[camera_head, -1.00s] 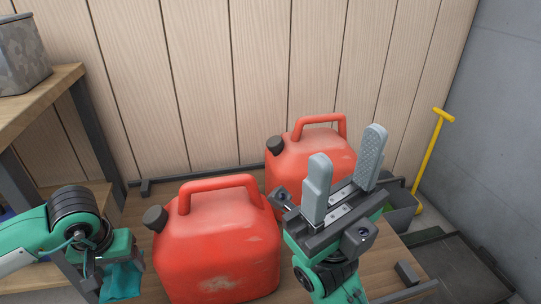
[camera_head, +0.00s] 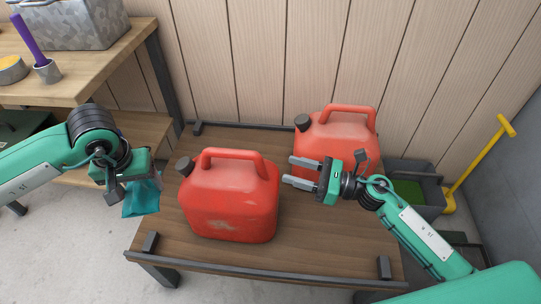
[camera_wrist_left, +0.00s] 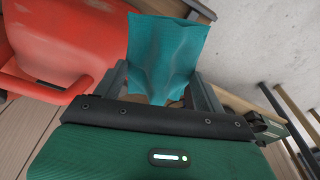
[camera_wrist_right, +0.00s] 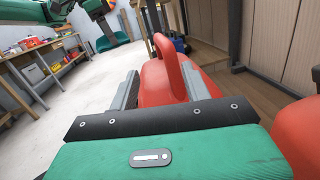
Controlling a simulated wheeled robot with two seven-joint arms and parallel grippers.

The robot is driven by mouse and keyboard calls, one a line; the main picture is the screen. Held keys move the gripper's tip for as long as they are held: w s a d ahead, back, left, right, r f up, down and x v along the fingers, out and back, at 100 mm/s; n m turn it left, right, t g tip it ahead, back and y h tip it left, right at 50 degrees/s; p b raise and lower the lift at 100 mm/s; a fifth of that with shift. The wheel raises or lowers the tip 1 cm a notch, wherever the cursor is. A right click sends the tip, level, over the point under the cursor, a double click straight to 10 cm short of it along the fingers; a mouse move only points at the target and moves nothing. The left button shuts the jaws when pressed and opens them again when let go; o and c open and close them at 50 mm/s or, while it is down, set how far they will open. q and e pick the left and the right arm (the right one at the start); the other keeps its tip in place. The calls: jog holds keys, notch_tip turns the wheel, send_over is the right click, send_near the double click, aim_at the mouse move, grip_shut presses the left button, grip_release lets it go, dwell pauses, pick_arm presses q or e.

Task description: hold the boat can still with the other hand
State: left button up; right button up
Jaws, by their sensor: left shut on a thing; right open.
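Two red cans with black caps stand upright on a low wooden bench: the near can (camera_head: 228,205), scuffed on its front, and the far can (camera_head: 342,145) at its right. I cannot tell from labels which one is the boat can. My left gripper (camera_head: 130,192) is left of the near can, shut on a teal cloth (camera_head: 147,196); the cloth fills the left wrist view (camera_wrist_left: 168,50) beside the can. My right gripper (camera_head: 289,170) is open and empty, its fingers pointing left at the near can's right side. In the right wrist view the near can's handle (camera_wrist_right: 170,65) shows between the fingers.
The bench (camera_head: 300,240) has dark raised stops at its corners. A wooden shelf (camera_head: 90,85) with a metal bin (camera_head: 75,22) stands at the left. At the right are a dark tray with green inside (camera_head: 408,190) and a yellow-handled tool (camera_head: 478,165).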

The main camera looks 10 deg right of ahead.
aim_at(258, 161)
jog(key=shift+n+g+h, duration=0.3)
jog(key=shift+n+h, duration=0.2)
jog(key=shift+n, duration=0.1)
jog(key=x, duration=0.3)
jog(key=f+x, duration=0.1)
jog(key=x, duration=0.3)
jog(key=w+p+x, duration=0.1)
jog(key=x, duration=0.2)
jog(key=shift+w+f, duration=0.2)
jog(key=shift+w, duration=0.1)
grip_shut()
dwell(0.7)
